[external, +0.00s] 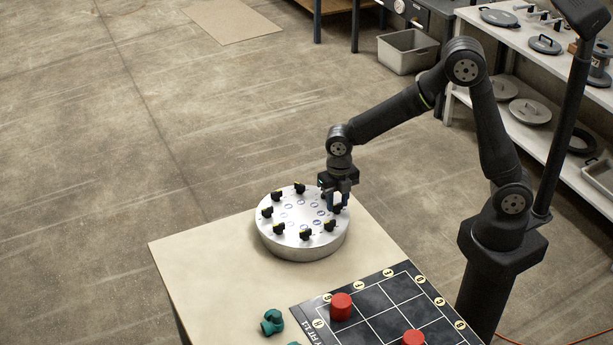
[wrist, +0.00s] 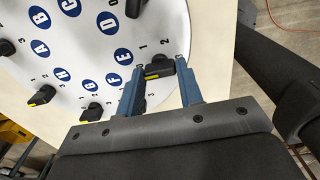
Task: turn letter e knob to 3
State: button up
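The round silver dial plate (external: 291,249) lies on the table and carries a ring of black knobs with yellow marks. In the wrist view, the blue letter E disc (wrist: 123,56) is beside a black knob (wrist: 158,70), with the numbers 1 and 2 printed near it. My gripper (wrist: 161,70) is down at this knob with its blue fingers wide apart, one on each side. I cannot tell whether either finger touches it. In the external view my gripper (external: 338,200) is at the plate's right edge and partly hides the knob there.
A black grid board (external: 376,312) with red cylinders (external: 341,306) and a green pipe piece (external: 272,322) are at the table's front. The table left of the plate is clear.

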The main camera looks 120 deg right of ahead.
jog(key=c, duration=0.4)
